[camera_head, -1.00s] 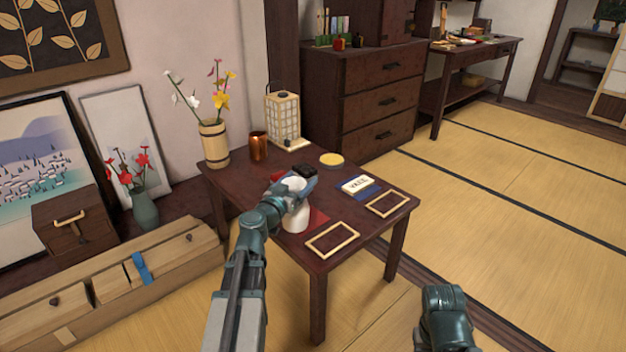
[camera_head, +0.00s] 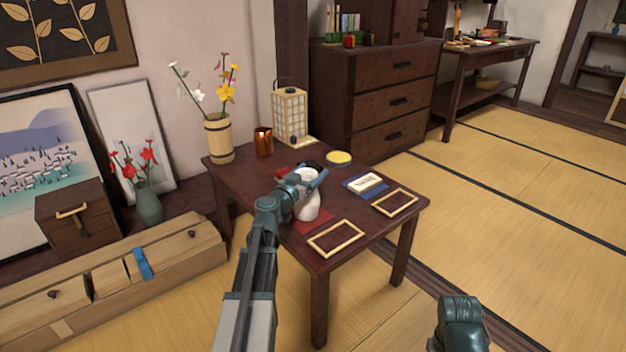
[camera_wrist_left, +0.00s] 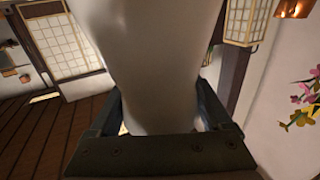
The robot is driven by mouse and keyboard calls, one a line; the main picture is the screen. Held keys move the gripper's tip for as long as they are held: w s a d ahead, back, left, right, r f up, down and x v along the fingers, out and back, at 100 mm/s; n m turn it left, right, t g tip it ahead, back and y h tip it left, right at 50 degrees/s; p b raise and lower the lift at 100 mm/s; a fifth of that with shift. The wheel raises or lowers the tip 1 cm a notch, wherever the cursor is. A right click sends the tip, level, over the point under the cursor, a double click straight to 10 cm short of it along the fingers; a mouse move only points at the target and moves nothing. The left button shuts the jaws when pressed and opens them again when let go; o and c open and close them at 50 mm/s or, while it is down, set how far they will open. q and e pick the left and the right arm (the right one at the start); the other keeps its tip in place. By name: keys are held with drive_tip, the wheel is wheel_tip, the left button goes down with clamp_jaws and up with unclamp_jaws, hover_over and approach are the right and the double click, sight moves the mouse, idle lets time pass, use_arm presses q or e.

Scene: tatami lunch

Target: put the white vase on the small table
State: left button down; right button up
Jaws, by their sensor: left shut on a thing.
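The white vase (camera_head: 308,209) is in my left gripper (camera_head: 312,182), above the red mat on the small table (camera_head: 262,185). The vase looks roughly upright in the head view; I cannot tell whether its base touches the mat. In the left wrist view the pale vase body (camera_wrist_left: 165,70) fills the middle, between the two dark fingers of my left gripper (camera_wrist_left: 165,115). The gripper is shut on it. The red mat (camera_head: 313,228) is partly hidden by the vase and gripper. Part of my right arm shows at lower right, without its fingertips.
On the table are a wooden flower vase (camera_head: 218,140), a copper cup (camera_head: 264,141), a lantern (camera_head: 290,115), a yellow round dish (camera_head: 339,158), a white block on a blue mat (camera_head: 366,183) and two wooden frames (camera_head: 336,238) (camera_head: 396,202). The tatami to the right is clear.

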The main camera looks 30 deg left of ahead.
use_arm(q)
drive_tip(key=shift+f, duration=0.15)
drive_tip(key=shift+c, duration=1.1)
unclamp_jaws()
drive_tip(key=shift+o, duration=1.1)
drive_tip(key=shift+s+r, duration=0.15)
drive_tip(key=shift+r, duration=0.05)
drive_tip(key=s, duration=1.1)
drive_tip(key=shift+s, duration=0.4)
